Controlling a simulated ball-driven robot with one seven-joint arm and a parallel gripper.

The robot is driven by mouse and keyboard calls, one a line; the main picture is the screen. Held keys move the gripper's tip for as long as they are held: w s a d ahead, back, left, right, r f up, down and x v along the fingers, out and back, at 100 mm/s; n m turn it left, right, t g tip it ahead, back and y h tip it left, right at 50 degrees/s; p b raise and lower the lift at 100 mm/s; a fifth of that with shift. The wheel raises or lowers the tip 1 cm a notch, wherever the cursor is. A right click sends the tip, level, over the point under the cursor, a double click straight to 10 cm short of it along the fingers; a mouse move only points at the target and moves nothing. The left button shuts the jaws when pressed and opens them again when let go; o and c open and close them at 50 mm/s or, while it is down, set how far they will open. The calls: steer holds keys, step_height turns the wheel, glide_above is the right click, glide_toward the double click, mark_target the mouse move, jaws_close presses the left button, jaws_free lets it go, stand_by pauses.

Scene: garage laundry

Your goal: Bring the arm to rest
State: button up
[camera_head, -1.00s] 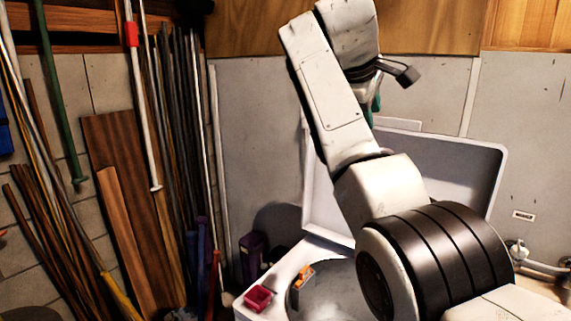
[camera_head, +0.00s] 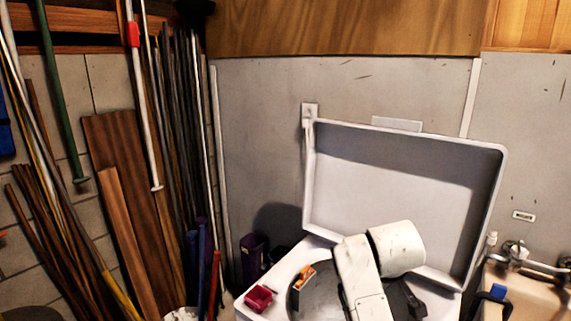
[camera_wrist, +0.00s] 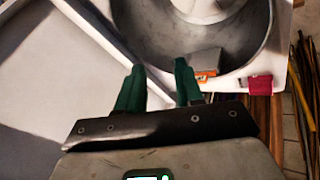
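My arm is folded low in front of the white top-loading machine in the head view; its white links cover part of the drum opening. My gripper (camera_wrist: 157,78) shows in the wrist view with two green fingers apart and nothing between them. Its fingers cannot be made out in the head view. The fingers point over the machine, with the round opening beyond them.
The machine's raised lid (camera_head: 400,190) leans near the wall. A small red container (camera_head: 259,298) sits on the rim. Poles and boards (camera_head: 130,180) lean at left. A tap (camera_head: 517,252) stands at right.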

steer(key=s+d+f+m, duration=0.1)
steer(key=s+f, duration=0.3)
steer(key=s, duration=0.1)
steer(key=s+d+f+m, duration=0.1)
steer(key=s+f, duration=0.3)
steer(key=s, duration=0.2)
steer(key=s+d+f+m+y, duration=0.1)
steer(key=s+f, duration=0.3)
steer(key=s, duration=0.1)
steer(key=shift+s+d+f+g, duration=0.2)
steer(key=shift+s+f+g, duration=0.1)
steer(key=shift+s+f, duration=0.05)
steer(key=s+d+f+m+g, duration=0.1)
steer(key=s+f, duration=0.3)
steer(key=s, duration=0.9)
steer(key=s+d+f+m+g, duration=0.2)
steer(key=s+f+m+g, duration=0.1)
steer(key=s, duration=1.1)
steer(key=shift+f+y, duration=0.4)
steer(key=shift+f, duration=0.3)
steer(key=shift+d, duration=0.1)
